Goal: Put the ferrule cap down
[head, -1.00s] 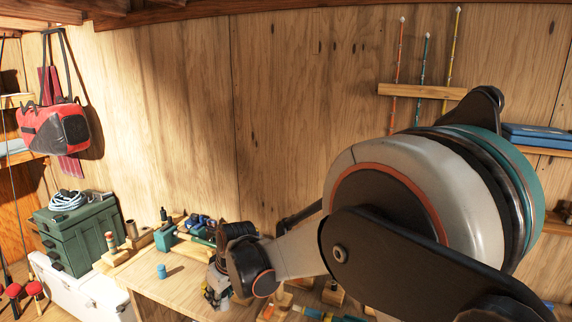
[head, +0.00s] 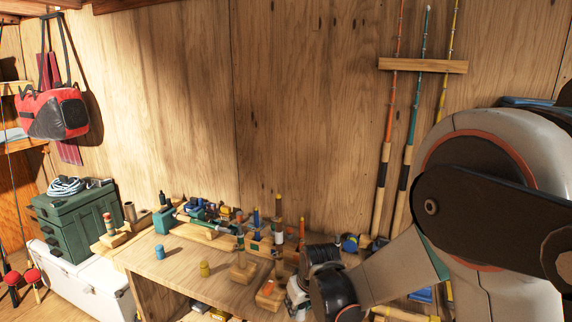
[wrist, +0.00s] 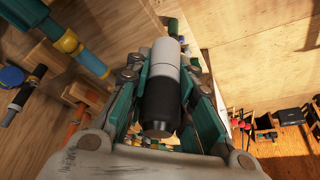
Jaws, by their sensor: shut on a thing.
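My gripper (wrist: 162,76) is shut on a short cylinder, the ferrule cap (wrist: 160,98), in the wrist view. The cap is pale grey at its far end and black at its near end, with a teal-and-grey finger on each side. In the head view my gripper's pale body (head: 297,294) is low, over the front right part of the workbench (head: 180,275); its fingers and the held cap cannot be made out there.
A blue cylinder (head: 159,251) and a yellow cylinder (head: 204,268) stand on the bench, with bare wood around them. Wooden blocks (head: 243,271) and rod parts crowd the back and right. Three rods (head: 383,170) lean on the wall. A green tackle box (head: 75,225) stands left.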

